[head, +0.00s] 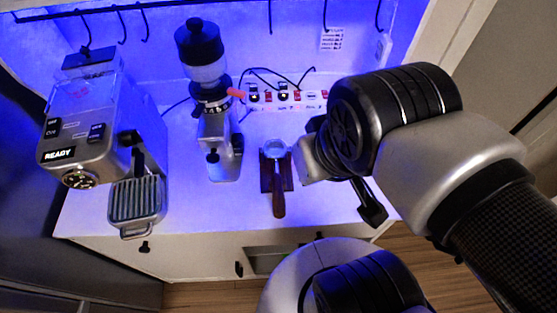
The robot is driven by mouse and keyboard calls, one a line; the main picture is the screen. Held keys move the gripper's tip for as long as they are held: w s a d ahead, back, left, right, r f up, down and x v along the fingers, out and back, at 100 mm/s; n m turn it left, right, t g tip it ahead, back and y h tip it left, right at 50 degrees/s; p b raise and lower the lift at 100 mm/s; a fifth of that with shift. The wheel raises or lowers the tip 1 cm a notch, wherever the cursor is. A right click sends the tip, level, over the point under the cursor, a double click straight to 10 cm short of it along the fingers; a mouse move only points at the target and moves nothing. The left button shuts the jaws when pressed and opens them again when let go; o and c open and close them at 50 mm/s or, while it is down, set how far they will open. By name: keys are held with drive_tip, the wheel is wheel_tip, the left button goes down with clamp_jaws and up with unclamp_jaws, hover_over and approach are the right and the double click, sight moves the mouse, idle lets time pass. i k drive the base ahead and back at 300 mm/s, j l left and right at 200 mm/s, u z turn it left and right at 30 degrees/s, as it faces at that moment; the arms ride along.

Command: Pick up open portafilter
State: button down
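The portafilter (279,198) lies on the white counter, left of my arm. Its brown handle points toward the front edge, and its round metal basket is at the back, over a dark wooden rest (266,182). My gripper (371,205) is right of the portafilter and mostly hidden behind my wrist. One black finger part shows, apart from the handle in the picture. Whether the gripper is open or shut cannot be seen, nor whether anything is between its fingers.
An espresso machine (84,128) with a drip tray (136,200) stands at the left. A grinder (215,135) stands between it and the portafilter. A power strip (285,96) with cables lies behind. Hooks hang above. The counter front around the handle is clear.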

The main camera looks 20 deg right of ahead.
sight(274, 151)
drive_tip(key=j+z, duration=0.15)
drive_tip(key=j, duration=0.25)
drive_tip(key=k+j+z, duration=0.1)
drive_tip(key=j, duration=0.35)
drive_tip(key=j+z, duration=0.15)
drive_tip(key=j, duration=0.25)
drive_tip(key=k+j+z, duration=0.1)
drive_tip(key=j, duration=0.3)
drive_tip(key=k+j+z, duration=0.15)
drive_tip(key=j, duration=0.25)
